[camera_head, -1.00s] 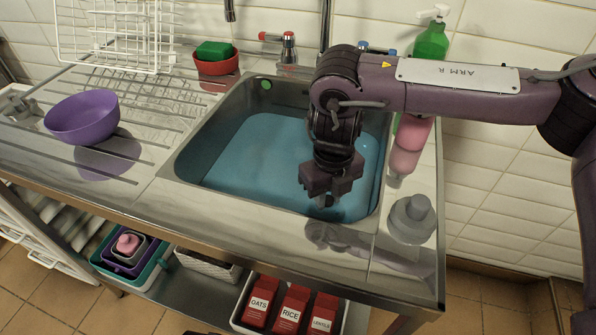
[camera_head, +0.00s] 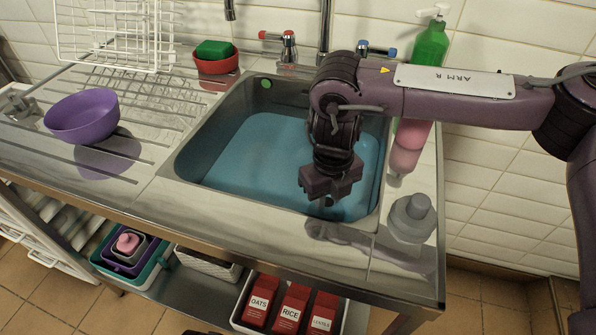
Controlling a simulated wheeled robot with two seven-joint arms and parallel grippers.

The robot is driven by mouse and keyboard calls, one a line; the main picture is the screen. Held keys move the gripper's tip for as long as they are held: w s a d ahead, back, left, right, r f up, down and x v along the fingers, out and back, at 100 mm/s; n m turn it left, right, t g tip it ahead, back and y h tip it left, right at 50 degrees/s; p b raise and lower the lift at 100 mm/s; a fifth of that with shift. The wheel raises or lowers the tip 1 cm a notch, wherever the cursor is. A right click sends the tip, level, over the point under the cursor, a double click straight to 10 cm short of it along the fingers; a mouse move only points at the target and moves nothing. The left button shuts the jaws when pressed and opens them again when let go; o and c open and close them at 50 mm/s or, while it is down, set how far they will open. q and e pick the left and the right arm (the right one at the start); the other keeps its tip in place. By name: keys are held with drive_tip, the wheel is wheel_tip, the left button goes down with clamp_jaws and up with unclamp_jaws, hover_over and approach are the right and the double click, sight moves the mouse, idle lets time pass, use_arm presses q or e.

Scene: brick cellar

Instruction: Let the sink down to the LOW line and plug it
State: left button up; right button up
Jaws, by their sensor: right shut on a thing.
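The steel sink (camera_head: 215,125) holds blue water (camera_head: 245,160). A green round mark (camera_head: 266,84) shows on its back wall above the water; I can make out no LOW line. My right gripper (camera_head: 328,198) points down over the front right of the sink, just above or at the water. It is shut on a small dark thing, mostly hidden by the fingers; I cannot tell whether it is the plug. The drain cannot be made out. A grey round piece with a raised knob (camera_head: 411,218) stands on the right counter. My left gripper is not in view.
Taps with red (camera_head: 288,45) and blue (camera_head: 376,50) marks stand behind the sink. A green bottle (camera_head: 431,45) and a pink bottle (camera_head: 408,145) are at the right. A purple bowl (camera_head: 83,116), a white rack (camera_head: 112,35) and a red bowl (camera_head: 216,65) with a green sponge are left.

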drive_tip(key=shift+f+b, duration=0.4)
drive_tip(key=shift+f, duration=0.55)
drive_tip(key=o, duration=0.8)
drive_tip(key=shift+o, duration=0.2)
